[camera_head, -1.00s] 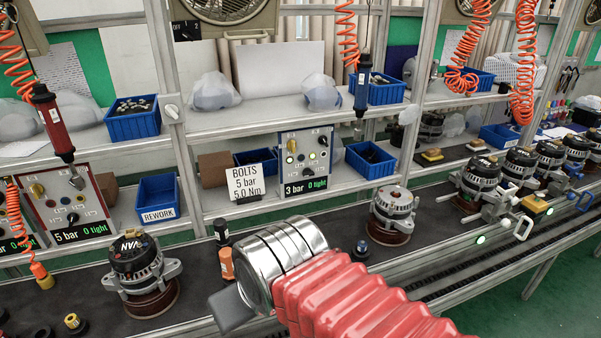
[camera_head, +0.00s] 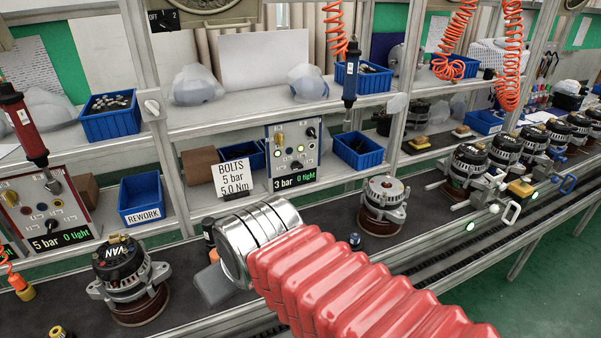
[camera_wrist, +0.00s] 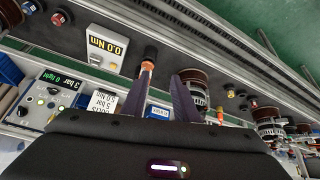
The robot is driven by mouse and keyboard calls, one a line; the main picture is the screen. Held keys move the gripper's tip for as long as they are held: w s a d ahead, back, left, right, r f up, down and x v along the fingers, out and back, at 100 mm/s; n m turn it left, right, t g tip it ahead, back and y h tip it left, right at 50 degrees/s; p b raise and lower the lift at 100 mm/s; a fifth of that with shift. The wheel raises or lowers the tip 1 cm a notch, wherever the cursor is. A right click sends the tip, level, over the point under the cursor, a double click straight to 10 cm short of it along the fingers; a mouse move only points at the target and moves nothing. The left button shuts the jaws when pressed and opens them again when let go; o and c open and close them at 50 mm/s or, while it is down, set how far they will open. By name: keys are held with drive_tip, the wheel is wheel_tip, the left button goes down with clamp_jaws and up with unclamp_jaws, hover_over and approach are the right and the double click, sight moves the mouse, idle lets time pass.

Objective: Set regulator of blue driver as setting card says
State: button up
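The blue driver (camera_head: 350,75) hangs from an orange coiled hose above the shelf. The panel also shows tilted at left in the wrist view (camera_wrist: 40,112). My gripper (camera_wrist: 160,76) is open, its two fingers apart, in front of and below the panel. In the head view my wrist hides most of it.
The red driver (camera_head: 22,122) and its panel (camera_head: 48,205), reading 5 bar, are at left. A REWORK bin (camera_head: 143,197) stands between the panels. Alternators (camera_head: 127,278) stand along the conveyor. An orange-and-black tool (camera_wrist: 147,68) appears beyond my fingers, beside a 0.0 Nm meter (camera_wrist: 105,48).

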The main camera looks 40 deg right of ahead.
drive_tip(key=w+d+n+t+h, duration=0.3)
drive_tip(key=w+d, duration=1)
drive_tip(key=w, duration=0.1)
drive_tip(key=n+t+h, duration=0.2)
drive_tip(key=n+t, duration=0.6)
drive_tip(key=n, duration=0.3)
approach(297, 167)
drive_tip(key=d+v, duration=0.1)
drive_tip(key=v, duration=0.5)
drive_tip(key=shift+a+f, duration=0.1)
drive_tip(key=shift+f, duration=0.2)
drive_tip(key=shift+w, duration=0.1)
drive_tip(key=x, duration=1.3)
drive_tip(key=shift+w, duration=0.35)
clamp_jaws()
